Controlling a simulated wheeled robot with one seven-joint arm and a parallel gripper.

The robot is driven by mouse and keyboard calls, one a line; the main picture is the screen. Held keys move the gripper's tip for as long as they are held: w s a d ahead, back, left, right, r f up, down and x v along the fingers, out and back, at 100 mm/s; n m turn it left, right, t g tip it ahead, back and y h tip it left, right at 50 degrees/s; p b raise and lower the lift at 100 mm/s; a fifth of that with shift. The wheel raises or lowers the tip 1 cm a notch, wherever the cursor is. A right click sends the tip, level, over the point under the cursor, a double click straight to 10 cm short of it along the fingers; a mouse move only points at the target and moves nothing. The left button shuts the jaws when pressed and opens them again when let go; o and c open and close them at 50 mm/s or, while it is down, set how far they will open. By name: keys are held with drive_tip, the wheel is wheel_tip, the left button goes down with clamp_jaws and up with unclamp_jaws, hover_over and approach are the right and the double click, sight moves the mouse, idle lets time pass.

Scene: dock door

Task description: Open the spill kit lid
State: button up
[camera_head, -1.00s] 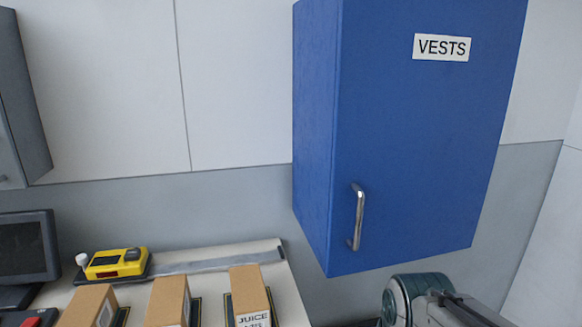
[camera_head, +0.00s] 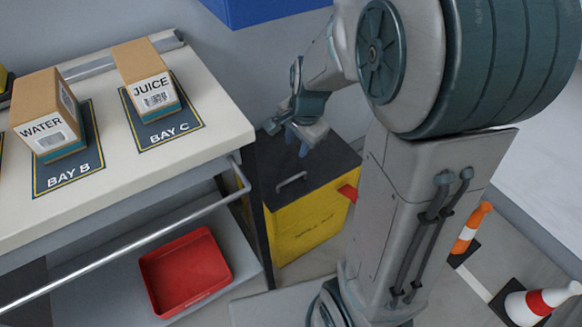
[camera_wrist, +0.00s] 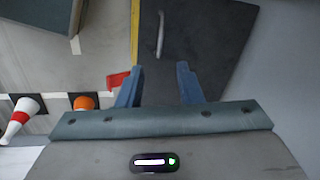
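The spill kit is a yellow box (camera_head: 308,222) with a dark flat lid (camera_head: 325,172), standing on the floor to the right of the bench. The lid is down, and a light metal handle (camera_head: 291,180) lies across its front part. In the wrist view the lid (camera_wrist: 200,50) and its handle (camera_wrist: 160,34) show beyond the fingers. My gripper (camera_head: 291,139) is above the back part of the lid. In the wrist view my gripper (camera_wrist: 158,86) is open, with nothing between its two blue fingers, and apart from the handle.
The bench (camera_head: 205,150) with its front rail (camera_head: 150,240) stands close on the left, carrying WATER (camera_head: 45,118) and JUICE (camera_head: 143,78) boxes. A red tray (camera_head: 185,272) is on the lower shelf. A blue cabinet (camera_head: 262,10) hangs above. Traffic cones (camera_head: 470,228) stand on the right.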

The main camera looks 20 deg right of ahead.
sight(292, 179)
drive_tip(key=w+f+m+b, duration=0.1)
drive_tip(key=f+b, duration=0.1)
drive_tip(key=f, duration=0.4)
drive_tip(key=w+f+b, duration=0.2)
drive_tip(key=f, duration=0.4)
drive_tip(key=w+f+m+b, duration=0.1)
drive_tip(key=f+b, duration=0.1)
drive_tip(key=f, duration=0.5)
drive_tip(key=shift+w+d+m, duration=0.1)
drive_tip(key=shift+w+m, duration=0.2)
drive_tip(key=shift+w, duration=0.1)
drive_tip(key=shift+c, duration=0.3)
clamp_jaws()
